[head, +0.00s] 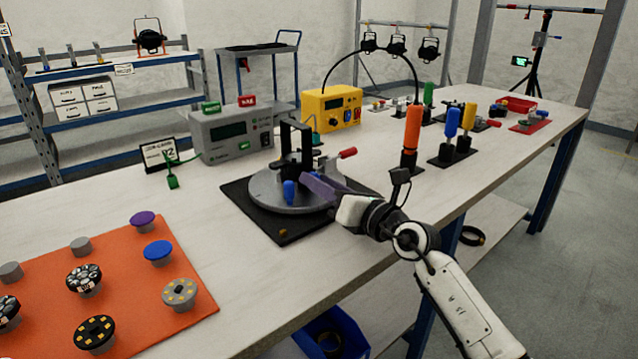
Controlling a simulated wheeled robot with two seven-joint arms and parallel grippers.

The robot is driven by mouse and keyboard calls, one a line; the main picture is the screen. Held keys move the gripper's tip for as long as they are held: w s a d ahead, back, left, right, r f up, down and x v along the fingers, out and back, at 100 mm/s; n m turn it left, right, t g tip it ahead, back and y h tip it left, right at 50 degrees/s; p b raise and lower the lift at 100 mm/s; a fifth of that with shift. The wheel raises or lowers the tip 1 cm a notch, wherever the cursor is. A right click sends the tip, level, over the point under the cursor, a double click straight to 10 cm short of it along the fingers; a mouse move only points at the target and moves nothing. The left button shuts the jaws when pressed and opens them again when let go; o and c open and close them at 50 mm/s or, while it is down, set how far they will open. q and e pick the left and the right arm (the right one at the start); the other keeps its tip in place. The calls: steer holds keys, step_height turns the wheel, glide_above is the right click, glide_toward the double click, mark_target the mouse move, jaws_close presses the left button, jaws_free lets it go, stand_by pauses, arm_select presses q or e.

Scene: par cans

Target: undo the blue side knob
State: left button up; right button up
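A blue knob (289,191) stands at the near side of a round grey plate (262,190), which carries a black upright bracket (290,143) and a red-handled clamp (347,154). The plate sits on a black square base (238,204) on the bench. My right gripper (312,184) reaches in from the right, with its purple-grey finger end just right of the blue knob. The gap between its fingers is not visible, so I cannot tell whether it is open or touches the knob. My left gripper is not in view.
An orange mat (195,290) with several round knobs lies at the front left. A grey meter box (230,135) and a yellow box (331,109) stand behind the plate. An orange-handled tool (412,130) stands upright to the right. Bare bench lies between mat and base.

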steer(key=c, duration=0.8)
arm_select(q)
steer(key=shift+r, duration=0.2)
arm_select(e)
steer(key=shift+n, duration=0.4)
steer(key=shift+n+p, duration=0.55)
steer(key=shift+n, duration=0.35)
steer(key=n, duration=0.2)
steer(key=shift+n+p, duration=0.3)
steer(key=shift+n, duration=0.1)
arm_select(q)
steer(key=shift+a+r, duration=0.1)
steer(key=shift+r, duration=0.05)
arm_select(e)
steer(key=shift+n, duration=0.8)
